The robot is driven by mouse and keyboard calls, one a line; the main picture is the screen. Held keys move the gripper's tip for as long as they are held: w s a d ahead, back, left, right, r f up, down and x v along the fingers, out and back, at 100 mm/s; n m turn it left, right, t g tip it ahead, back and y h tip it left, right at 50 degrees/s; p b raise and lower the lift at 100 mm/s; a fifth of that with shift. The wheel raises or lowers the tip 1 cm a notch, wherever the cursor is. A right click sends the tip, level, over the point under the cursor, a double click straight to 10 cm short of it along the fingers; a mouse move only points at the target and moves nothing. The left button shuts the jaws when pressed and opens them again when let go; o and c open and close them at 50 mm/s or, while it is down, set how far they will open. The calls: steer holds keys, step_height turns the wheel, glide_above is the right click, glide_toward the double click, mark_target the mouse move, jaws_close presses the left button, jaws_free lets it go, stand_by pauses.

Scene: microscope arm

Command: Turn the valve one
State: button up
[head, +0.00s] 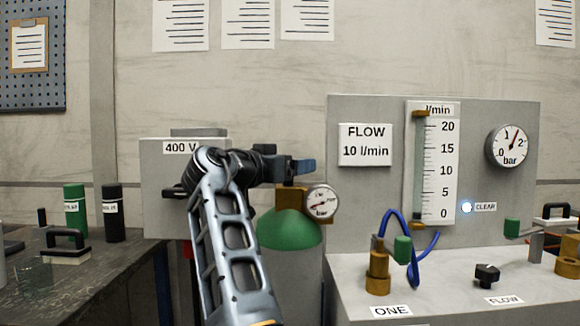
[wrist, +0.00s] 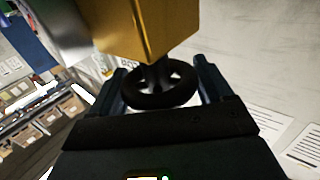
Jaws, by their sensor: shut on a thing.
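My gripper (head: 301,168) is at the top of a gas cylinder (head: 290,232) with a green shoulder. In the wrist view my gripper (wrist: 164,75) has its two fingers on either side of a black spoked handwheel (wrist: 155,100), shut on it. The handwheel sits on a brass valve block (wrist: 145,25), whose lower part also shows in the head view (head: 291,198). In the head view my gripper hides the handwheel. On the bench, a brass fitting (head: 377,272) with a green part (head: 403,249) stands behind the label ONE (head: 391,311).
A round pressure gauge (head: 321,202) is beside the cylinder's brass block. A panel (head: 375,195) with a flow tube (head: 420,165) stands at right, its lamp (head: 467,207) lit by CLEAR. A blue hose (head: 413,265) loops over the bench. A 400 V box (head: 165,165) is behind my arm.

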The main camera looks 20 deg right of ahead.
steer(key=o, duration=1)
steer(key=shift+c, duration=0.2)
steer(key=v, duration=0.7)
steer(key=shift+a, duration=0.3)
steer(key=shift+s+f, duration=0.15)
steer(key=shift+s, duration=0.05)
